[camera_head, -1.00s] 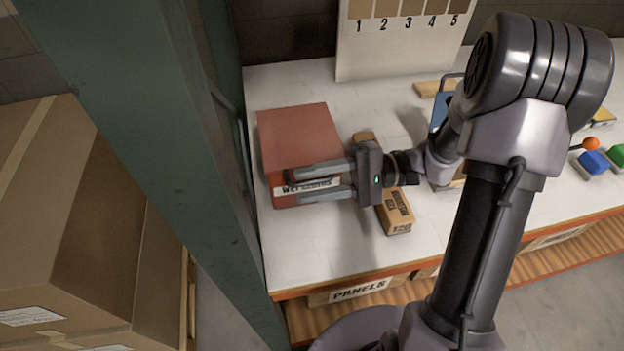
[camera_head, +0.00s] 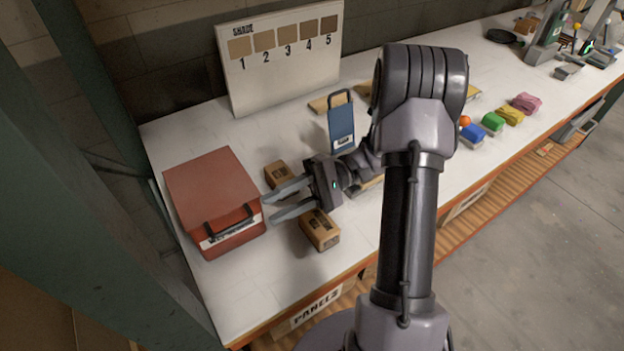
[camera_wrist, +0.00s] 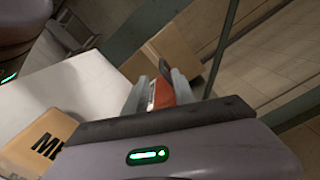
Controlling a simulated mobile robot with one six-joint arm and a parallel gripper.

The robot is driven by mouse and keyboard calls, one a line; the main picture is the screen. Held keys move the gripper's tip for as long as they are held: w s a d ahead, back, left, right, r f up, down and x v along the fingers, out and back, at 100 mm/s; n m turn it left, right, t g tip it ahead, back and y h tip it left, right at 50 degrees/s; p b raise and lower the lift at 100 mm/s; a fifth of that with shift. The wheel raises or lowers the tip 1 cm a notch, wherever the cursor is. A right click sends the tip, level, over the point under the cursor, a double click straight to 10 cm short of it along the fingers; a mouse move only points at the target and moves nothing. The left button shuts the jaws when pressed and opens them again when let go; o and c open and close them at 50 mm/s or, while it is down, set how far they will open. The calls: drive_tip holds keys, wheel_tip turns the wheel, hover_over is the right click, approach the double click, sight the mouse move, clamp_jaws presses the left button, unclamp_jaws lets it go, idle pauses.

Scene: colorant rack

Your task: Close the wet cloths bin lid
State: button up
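The wet cloths bin (camera_head: 240,247) is a red box at the left end of the white bench. Its red lid (camera_head: 208,185) lies flat across the top and looks closed, with no gap visible. Dark latch-like pieces and a white label show on the front face. My gripper (camera_head: 270,208) is just right of the bin, its two grey fingers apart and pointing towards it, with nothing held. Whether a fingertip touches the bin cannot be told. In the wrist view, part of the red bin (camera_wrist: 163,96) shows between the fingers.
Cardboard boxes (camera_head: 320,230) (camera_head: 277,173) lie beside my gripper. A blue stand (camera_head: 341,126) is behind it, and a numbered shade board (camera_head: 285,60) stands at the back. A green post (camera_head: 70,170) rises left of the bench. The bench front left is clear.

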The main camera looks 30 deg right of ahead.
drive_tip(key=d+p, duration=0.2)
drive_tip(key=d, duration=0.6)
drive_tip(key=s+a+r+t+h, duration=0.3)
drive_tip(key=s+a+r+h, duration=0.2)
drive_tip(key=a+h, duration=0.2)
drive_tip(key=s+a+r+t+h, duration=0.2)
drive_tip(key=s+a+r+h, duration=0.3)
drive_tip(key=a+h, duration=0.3)
drive_tip(key=shift+s+a+r+n+t+h, duration=0.25)
drive_tip(key=shift+s+r+n+t+h, duration=0.2)
drive_tip(key=shift+r, duration=0.3)
